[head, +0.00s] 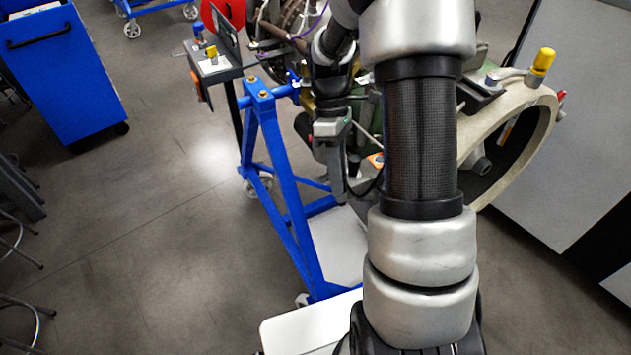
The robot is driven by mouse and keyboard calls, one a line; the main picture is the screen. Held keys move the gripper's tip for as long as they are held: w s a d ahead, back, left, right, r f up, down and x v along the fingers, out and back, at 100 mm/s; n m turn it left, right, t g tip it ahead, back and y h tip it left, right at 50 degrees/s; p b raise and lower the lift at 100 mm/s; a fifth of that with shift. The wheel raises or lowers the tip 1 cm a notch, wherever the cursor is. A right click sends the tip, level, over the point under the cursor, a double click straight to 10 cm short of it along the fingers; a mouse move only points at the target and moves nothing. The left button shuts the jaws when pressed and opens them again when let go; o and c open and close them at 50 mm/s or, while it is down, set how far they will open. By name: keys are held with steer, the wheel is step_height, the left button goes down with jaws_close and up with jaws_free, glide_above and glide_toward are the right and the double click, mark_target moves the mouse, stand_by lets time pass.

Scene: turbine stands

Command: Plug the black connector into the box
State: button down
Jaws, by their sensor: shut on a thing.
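My gripper (340,190) hangs pointing down beside the turbine, left of my arm's thick upper part. It is shut on a small dark thing, taken as the black connector, whose shape is mostly hidden by the fingers. A thin dark cable (378,184) curves up from beside the fingers toward the turbine. A grey box-like unit (217,72) with a yellow knob and a white label sits on a post at the upper left, well apart from my gripper. I cannot tell whether this is the task's box. No socket can be made out.
A blue stand frame (283,190) stands just left of my gripper. The turbine's large pale ring (535,115) is to the right, partly behind my arm. A blue cabinet (62,75) stands at the upper left. The floor (150,220) on the left is mostly clear.

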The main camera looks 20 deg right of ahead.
steer(key=w+d+r+n+t+h+b, duration=0.2)
steer(key=w+d+r+n+t+h, duration=0.1)
steer(key=d+r+n+h, duration=0.4)
steer(key=w+d+r+n+t+h+b, duration=0.2)
steer(key=w+d+r+n+t+h, duration=0.1)
steer(key=d+r+n+h, duration=0.5)
steer(key=shift+w+d+r+n+t+h, duration=0.2)
steer(key=shift+r+n+t+h, duration=0.5)
steer(key=shift+r+n+h, duration=1.5)
steer(key=shift+r+n+y, duration=0.4)
steer(key=shift+r+y, duration=0.3)
steer(key=shift+r, duration=0.25)
steer(key=shift+p, duration=0.85)
steer(key=shift+d+p, duration=0.4)
steer(key=shift+p, duration=0.65)
